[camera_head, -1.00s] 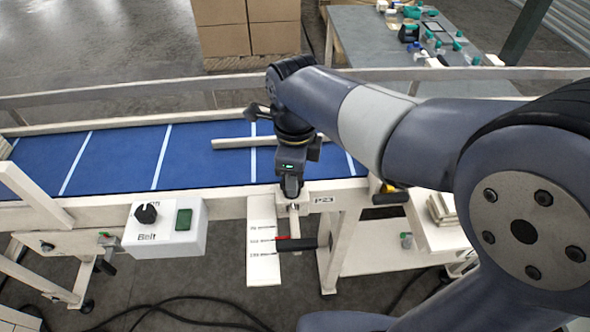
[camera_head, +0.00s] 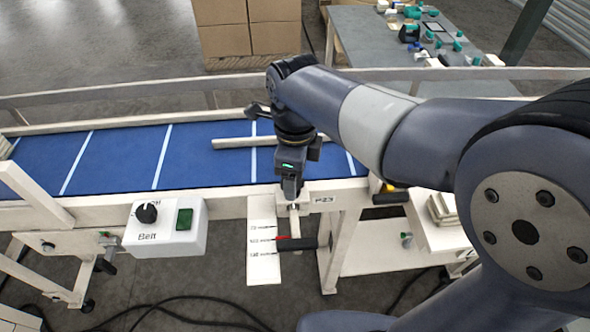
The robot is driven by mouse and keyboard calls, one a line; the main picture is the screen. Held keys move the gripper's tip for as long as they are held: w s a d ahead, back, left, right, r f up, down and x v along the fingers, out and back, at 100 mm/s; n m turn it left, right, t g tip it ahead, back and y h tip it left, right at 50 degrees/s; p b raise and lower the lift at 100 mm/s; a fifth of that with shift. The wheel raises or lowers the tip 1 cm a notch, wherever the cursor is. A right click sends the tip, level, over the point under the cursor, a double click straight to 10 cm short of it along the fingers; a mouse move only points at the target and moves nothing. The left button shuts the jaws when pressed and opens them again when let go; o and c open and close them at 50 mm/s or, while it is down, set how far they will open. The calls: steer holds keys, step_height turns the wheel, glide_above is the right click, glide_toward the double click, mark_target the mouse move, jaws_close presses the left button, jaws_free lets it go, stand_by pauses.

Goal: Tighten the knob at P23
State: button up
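The P23 label (camera_head: 324,200) is on the white frame at the near edge of the blue belt. My gripper (camera_head: 291,200) points down at the frame just left of this label. The knob itself cannot be made out; my gripper covers that spot. I cannot tell whether the fingers are shut on it. Below my gripper a light rod leads down to a black handle (camera_head: 297,244) with a red pointer (camera_head: 282,238), in front of a white scale plate (camera_head: 262,258) with printed marks.
A white box (camera_head: 165,238) with a black dial and green button, marked Belt, is left of the scale plate. A pale bar (camera_head: 243,142) lies across the blue belt (camera_head: 110,160). Cartons (camera_head: 247,30) and a grey table (camera_head: 365,40) stand behind. Cables lie on the floor.

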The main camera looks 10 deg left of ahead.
step_height(320, 180, up, 11)
steer(key=shift+b, duration=0.4)
steer(key=shift+f, duration=0.15)
step_height(320, 180, down, 11)
steer(key=shift+r+p, duration=0.1)
steer(key=shift+p, duration=0.3)
stand_by(0.5)
